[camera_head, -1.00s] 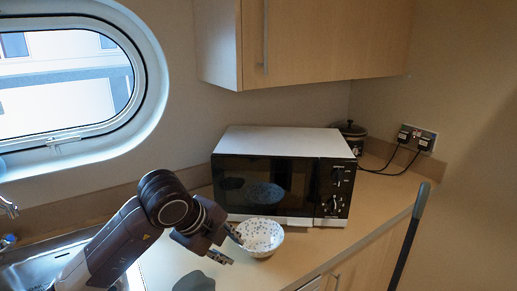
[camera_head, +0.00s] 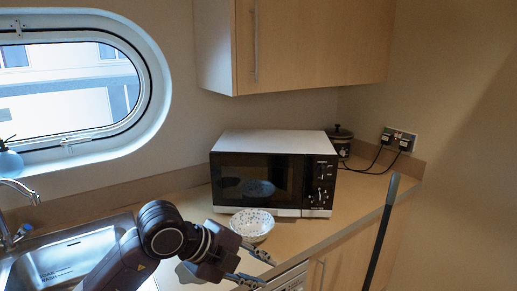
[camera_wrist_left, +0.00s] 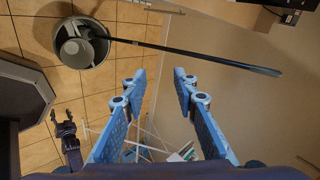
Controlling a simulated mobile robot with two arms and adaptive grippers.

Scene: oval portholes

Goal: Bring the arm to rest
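My left gripper (camera_head: 256,268) is in front of the speckled white bowl (camera_head: 252,226), over the counter's front edge, apart from the bowl. In the left wrist view its two blue fingers (camera_wrist_left: 159,80) are spread with nothing between them, facing the floor and a wall. The bowl is upright on the counter, in front of the microwave. A dark gripper at the left of the wrist view (camera_wrist_left: 63,118), seemingly my right one, is small, with its two fingertips apart and nothing seen between them.
The black-fronted microwave (camera_head: 272,180) stands on the counter (camera_head: 340,213) below a wall cupboard (camera_head: 310,45). A sink (camera_head: 70,262) is at the left. A dark pole (camera_head: 384,225) rises at the right; a round bin (camera_wrist_left: 82,45) stands on the tiled floor.

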